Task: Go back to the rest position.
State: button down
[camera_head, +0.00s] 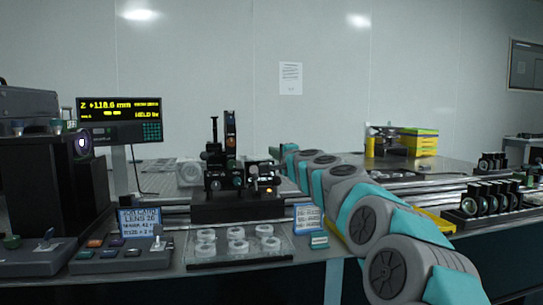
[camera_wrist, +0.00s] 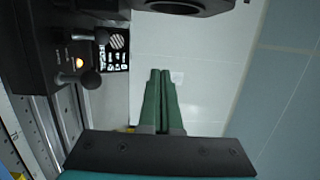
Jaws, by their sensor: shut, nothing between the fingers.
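My gripper (camera_wrist: 161,72) shows in the wrist view as two green fingers side by side, shut and empty, in front of a pale, blurred surface. In the head view my arm reaches from the lower right towards the middle of the optical table (camera_head: 160,208), its far end to the right of a black optical mount assembly (camera_head: 238,205). The fingers cannot be made out there. In the wrist view, dark equipment with a lit orange spot (camera_wrist: 79,63) and round knobs is left of the fingers, apart from them.
A tray of clear round dishes (camera_head: 238,258) and a label card (camera_head: 308,217) are at the front edge. A display (camera_head: 120,119) and button boxes (camera_head: 120,254) stand left. A row of lens mounts (camera_head: 490,200) and yellow-green boxes (camera_head: 418,142) are right.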

jog(key=s+a+f+n+g, duration=0.1)
jog(key=s+f+n+g, duration=0.4)
jog(key=s+f, duration=0.65)
jog(key=s+a+f+n+g, duration=0.1)
jog(key=s+f+n+g, duration=0.5)
jog(key=s, duration=1)
jog(key=s+d+f+g+h, duration=0.2)
jog(key=s+d+f, duration=0.5)
jog(key=s, duration=0.4)
jog(key=s+d+f+n+g+h, duration=0.1)
jog(key=s+d+f+g+h, duration=0.2)
jog(key=s+d+f, duration=0.4)
jog(key=s+d+f+g+h, duration=0.2)
jog(key=s+d+f, duration=0.5)
jog(key=s, duration=1)
jog(key=shift+d+f+n+g+h, duration=0.3)
jog(key=shift+d+f+n+h, duration=0.1)
jog(key=shift+d+h, duration=0.2)
